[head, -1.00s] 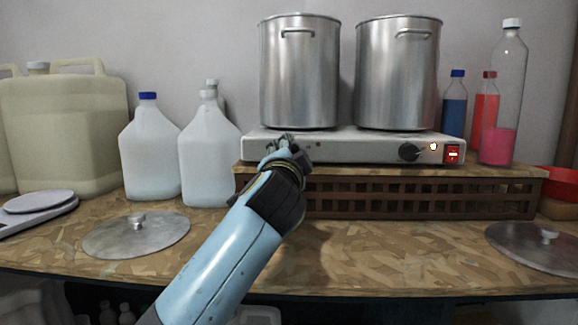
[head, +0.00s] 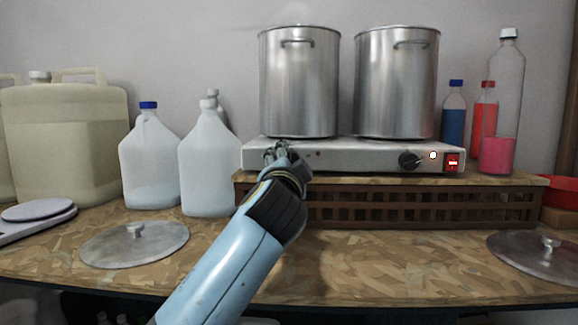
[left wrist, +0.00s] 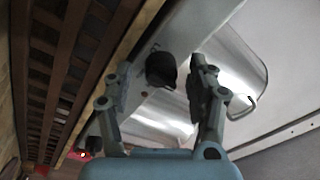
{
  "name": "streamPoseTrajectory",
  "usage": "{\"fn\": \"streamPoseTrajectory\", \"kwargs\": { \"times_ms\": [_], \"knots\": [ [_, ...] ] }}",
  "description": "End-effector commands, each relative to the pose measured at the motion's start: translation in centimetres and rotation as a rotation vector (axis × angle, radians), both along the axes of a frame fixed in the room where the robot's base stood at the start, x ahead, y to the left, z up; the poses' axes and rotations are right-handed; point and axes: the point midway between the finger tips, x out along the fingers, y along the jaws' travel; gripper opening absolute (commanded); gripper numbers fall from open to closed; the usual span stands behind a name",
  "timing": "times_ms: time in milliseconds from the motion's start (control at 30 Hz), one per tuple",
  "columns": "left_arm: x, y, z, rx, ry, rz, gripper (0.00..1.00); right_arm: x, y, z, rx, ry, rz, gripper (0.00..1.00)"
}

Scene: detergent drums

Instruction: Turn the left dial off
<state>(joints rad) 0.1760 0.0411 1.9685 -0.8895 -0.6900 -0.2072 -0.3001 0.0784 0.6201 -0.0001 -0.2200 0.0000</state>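A silver hot plate (head: 350,150) with two dials stands on a brown slatted crate. Its right dial (head: 409,160) is black and shows clearly. The left dial is hidden behind my left gripper (head: 276,152) in the head view. In the left wrist view the black left dial (left wrist: 160,69) shows ahead of the gripper (left wrist: 158,85), between the lines of its two fingers. The fingers are spread apart, with a gap on either side of the dial, and hold nothing. I cannot tell the remaining depth to it. My right gripper is not in view.
Two steel pots (head: 299,85) stand on the hot plate. A lit indicator (head: 433,155) and a red switch (head: 452,162) are at its right. White jugs (head: 208,160) stand left of the crate (head: 400,207). A pot lid (head: 165,240) lies front left. The front middle counter is clear.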

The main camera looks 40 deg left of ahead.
Motion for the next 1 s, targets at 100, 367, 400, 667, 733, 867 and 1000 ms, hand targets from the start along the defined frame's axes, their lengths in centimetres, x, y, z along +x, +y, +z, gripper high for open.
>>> {"fn": "streamPoseTrajectory", "kwargs": {
  "times_ms": [100, 367, 400, 667, 733, 867, 1000],
  "knots": [
    [0.0, 0.0, 0.1, 0.001, -0.001, 0.0, 0.58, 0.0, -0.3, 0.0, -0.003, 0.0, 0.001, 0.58],
    [-2.6, -1.5, -0.3, -0.003, -0.001, -0.001, 0.58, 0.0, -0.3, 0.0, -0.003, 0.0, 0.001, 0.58],
    [-3.2, -1.9, -0.4, -0.004, -0.001, -0.001, 0.58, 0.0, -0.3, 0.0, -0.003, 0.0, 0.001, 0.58],
    [-6.2, -3.6, -0.6, -0.002, 0.001, 0.0, 0.58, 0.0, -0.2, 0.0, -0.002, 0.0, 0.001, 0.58],
    [-6.5, -3.7, -0.6, -0.001, 0.0, 0.0, 0.58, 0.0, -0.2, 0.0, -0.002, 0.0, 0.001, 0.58],
    [-6.5, -3.7, -0.6, 0.001, -0.001, 0.0, 0.58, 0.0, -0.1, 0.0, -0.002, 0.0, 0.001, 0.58],
    [-6.5, -3.7, -0.6, 0.001, -0.001, 0.0, 0.58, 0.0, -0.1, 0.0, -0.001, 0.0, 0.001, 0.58]
  ]
}}
